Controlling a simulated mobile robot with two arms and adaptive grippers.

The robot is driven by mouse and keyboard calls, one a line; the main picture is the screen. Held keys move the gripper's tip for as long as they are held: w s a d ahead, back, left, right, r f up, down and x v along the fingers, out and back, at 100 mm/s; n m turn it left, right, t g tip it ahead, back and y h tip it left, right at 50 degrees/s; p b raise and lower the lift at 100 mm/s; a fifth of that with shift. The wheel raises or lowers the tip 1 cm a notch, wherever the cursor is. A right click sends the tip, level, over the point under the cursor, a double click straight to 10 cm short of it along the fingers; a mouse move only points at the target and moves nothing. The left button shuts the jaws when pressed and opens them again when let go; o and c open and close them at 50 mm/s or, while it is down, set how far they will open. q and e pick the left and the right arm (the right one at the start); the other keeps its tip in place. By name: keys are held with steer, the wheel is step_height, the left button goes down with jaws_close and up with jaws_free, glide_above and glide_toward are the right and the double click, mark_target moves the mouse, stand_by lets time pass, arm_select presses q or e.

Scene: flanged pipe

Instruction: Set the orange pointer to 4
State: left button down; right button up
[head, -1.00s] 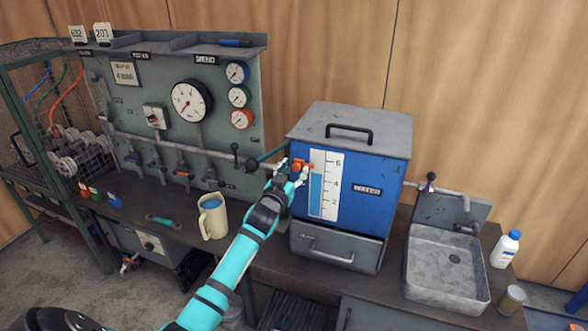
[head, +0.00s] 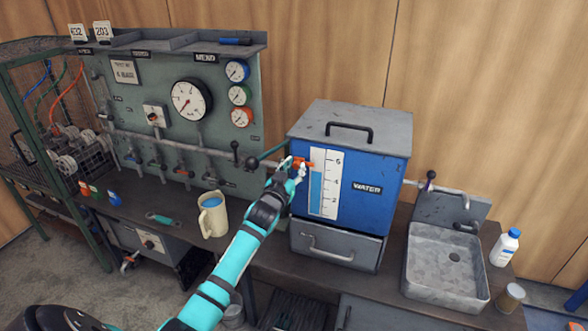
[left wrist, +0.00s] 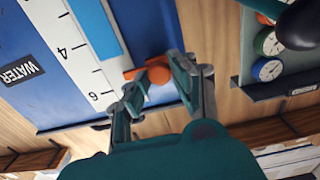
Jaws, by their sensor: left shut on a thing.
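The orange pointer (head: 307,163) sits at the left edge of the white scale (head: 331,201) on the blue WATER tank (head: 373,203). Its tip is a little below the 6 mark and above the 4. My left gripper (head: 297,167) is shut on the pointer. In the left wrist view the scale (left wrist: 72,35) looks upside down, and the fingers of my left gripper (left wrist: 160,76) stand on both sides of the pointer's round orange knob (left wrist: 157,74). The fingers partly hide the pointer in the head view. My right gripper is not in view.
A gauge panel (head: 150,75) with pipes and valves stands left of the tank. A cream jug (head: 213,220) stands on the bench near my left arm. A metal sink (head: 440,270) and a white bottle (head: 506,247) are on the right.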

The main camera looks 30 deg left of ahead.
arm_select(q)
step_height(320, 180, down, 5)
steer(key=b, duration=0.3)
steer(key=shift+f, duration=0.1)
steer(key=c, duration=1.1)
jaws_free()
steer(key=v, duration=1.2)
